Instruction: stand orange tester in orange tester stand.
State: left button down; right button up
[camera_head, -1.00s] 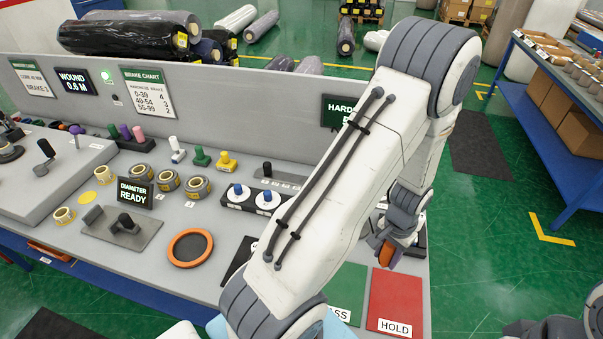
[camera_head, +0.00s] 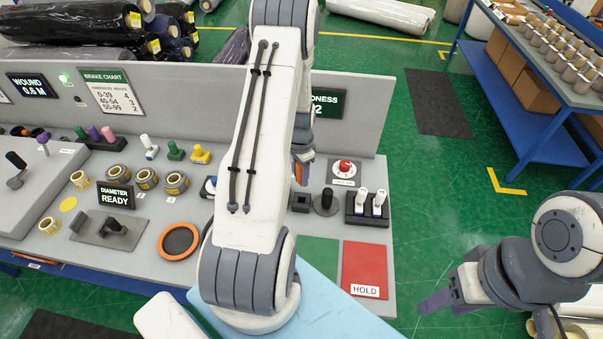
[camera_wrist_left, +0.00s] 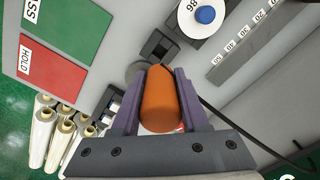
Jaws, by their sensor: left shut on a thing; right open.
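The orange tester (camera_wrist_left: 160,103) is clamped between the two purple fingers of my left gripper (camera_wrist_left: 158,98) in the left wrist view. In the head view my left gripper (camera_head: 303,158) is mostly hidden behind my own arm, and only a sliver of the orange tester (camera_head: 299,173) shows. A small dark square block with an opening (camera_head: 301,201), which looks like the orange tester stand, sits on the bench below it. The block (camera_wrist_left: 157,47) lies just beyond the tester's far end in the wrist view; contact cannot be told. My right gripper (camera_head: 437,301) is open and empty, off the bench's right side.
A dark round base with a knob (camera_head: 325,203) stands beside the block. A black holder with two white items (camera_head: 367,208) and a red button (camera_head: 344,167) are near. Green (camera_head: 318,257) and red (camera_head: 365,270) pads lie in front. A grey panel backs the bench.

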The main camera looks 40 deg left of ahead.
pick_arm(q)
jog(key=shift+s+f, duration=0.1)
jog(key=shift+f, duration=0.05)
jog(key=shift+f+b, duration=2.3)
jog(key=shift+f, duration=0.45)
jog(key=shift+f+b, duration=1.75)
jog(key=shift+f, duration=0.4)
jog(key=shift+c, duration=1.7)
grip_release()
notch_tip(320, 180, up, 10)
jog(key=shift+f+b, duration=0.15)
jog(key=shift+b, duration=1)
jog(key=shift+r, duration=0.45)
